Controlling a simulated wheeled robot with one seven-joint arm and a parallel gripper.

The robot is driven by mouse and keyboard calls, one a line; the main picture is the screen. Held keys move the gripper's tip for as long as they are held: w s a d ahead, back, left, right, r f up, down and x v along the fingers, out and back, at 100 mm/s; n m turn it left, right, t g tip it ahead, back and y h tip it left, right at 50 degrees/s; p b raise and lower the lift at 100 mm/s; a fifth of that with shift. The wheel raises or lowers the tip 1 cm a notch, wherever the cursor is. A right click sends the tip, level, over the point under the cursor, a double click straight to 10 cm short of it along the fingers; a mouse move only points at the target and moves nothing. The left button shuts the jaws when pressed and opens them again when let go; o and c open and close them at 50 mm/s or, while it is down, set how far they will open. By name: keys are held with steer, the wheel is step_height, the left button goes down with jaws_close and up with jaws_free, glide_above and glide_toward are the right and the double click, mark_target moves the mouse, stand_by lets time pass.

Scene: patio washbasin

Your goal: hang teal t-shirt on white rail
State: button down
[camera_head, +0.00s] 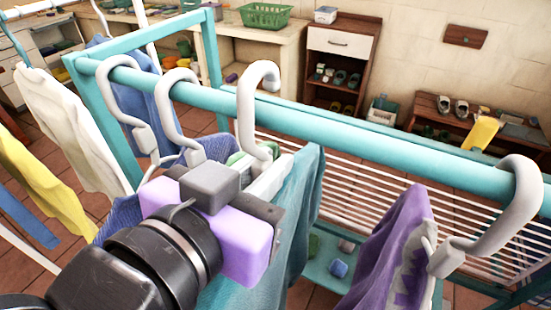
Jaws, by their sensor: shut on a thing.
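The teal t-shirt (304,205) hangs down just right of my gripper (245,222), partly hidden behind it. Its white hanger hook (245,120) rises above my gripper and curves over the near bar. I cannot tell whether the hook bears on the bar. My gripper, with purple and grey parts, is shut at the hanger's neck, though the exact contact is hidden. The bar (400,148) beside the hook is teal in the picture, not white. A white bar (38,8) shows at the upper left.
Two other white hooks (118,70) (172,95) sit on the bar to the left. A purple garment (392,250) hangs at the right from another hook (515,195). White (70,115) and yellow (40,190) clothes hang left. A slatted rack (380,185) lies behind.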

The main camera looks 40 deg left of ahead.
steer(key=shift+r, duration=0.3)
steer(key=v, duration=0.3)
steer(key=f+v, duration=0.1)
steer(key=v, duration=0.6)
steer(key=shift+s+f+p, duration=0.15)
steer(key=shift+f+p, duration=0.15)
steer(key=s+d, duration=0.3)
steer(key=s, duration=0.9)
steer(key=s+d+b, duration=0.1)
steer(key=s+d, duration=0.2)
steer(key=s, duration=1)
steer(key=shift+s, duration=0.15)
stand_by(0.3)
